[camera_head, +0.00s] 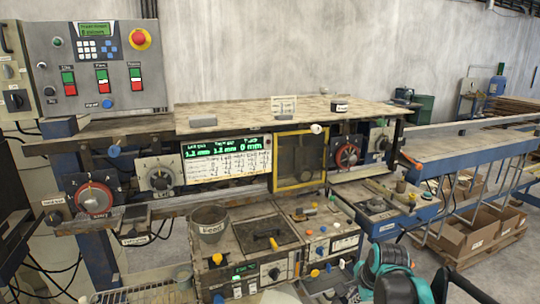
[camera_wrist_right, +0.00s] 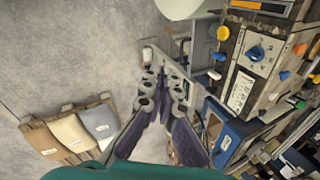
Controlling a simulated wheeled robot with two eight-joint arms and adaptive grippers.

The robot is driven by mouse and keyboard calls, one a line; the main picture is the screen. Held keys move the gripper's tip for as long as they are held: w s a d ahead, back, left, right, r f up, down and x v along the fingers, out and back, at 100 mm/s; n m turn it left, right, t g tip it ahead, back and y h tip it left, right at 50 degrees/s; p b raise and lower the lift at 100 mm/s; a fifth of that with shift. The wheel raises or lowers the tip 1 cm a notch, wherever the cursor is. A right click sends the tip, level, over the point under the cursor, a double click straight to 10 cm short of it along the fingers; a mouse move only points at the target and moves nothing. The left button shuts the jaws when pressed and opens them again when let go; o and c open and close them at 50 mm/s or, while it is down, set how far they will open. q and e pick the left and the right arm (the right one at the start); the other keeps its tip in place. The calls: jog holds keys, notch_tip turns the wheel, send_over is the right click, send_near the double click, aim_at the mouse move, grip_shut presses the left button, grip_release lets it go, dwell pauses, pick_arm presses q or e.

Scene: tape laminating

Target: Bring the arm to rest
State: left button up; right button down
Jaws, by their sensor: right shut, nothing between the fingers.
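My right arm (camera_head: 388,268), teal and dark, shows at the bottom right of the head view, in front of the laminating machine. My right gripper (camera_wrist_right: 166,75) shows in the middle of the wrist view, with its two linked fingers shut and nothing held. It is over the grey floor, beside the machine's front and apart from the controls. The laminating machine (camera_head: 230,118) fills the head view, with a green-lettered display (camera_head: 226,149) and a yellow-framed window (camera_head: 299,160). My left gripper is not in the head view.
A control panel (camera_head: 100,65) with a red stop button stands at the upper left. A grey bucket (camera_head: 209,229) sits on the front bench. Cardboard boxes (camera_head: 466,232) lie at the right. In the wrist view, sacks (camera_wrist_right: 72,133) lie at the left, and the floor (camera_wrist_right: 65,55) above is clear.

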jog(key=s+a+f+n+t, duration=0.1)
jog(key=s+a+n, duration=0.1)
jog(key=s+n, duration=0.6)
jog(key=s+a+f+n+t, duration=0.1)
jog(key=s+a+n, duration=0.2)
jog(key=s+n, duration=0.6)
jog(key=s, duration=0.2)
jog(key=shift+s+a+f, duration=0.3)
jog(key=shift+s, duration=0.1)
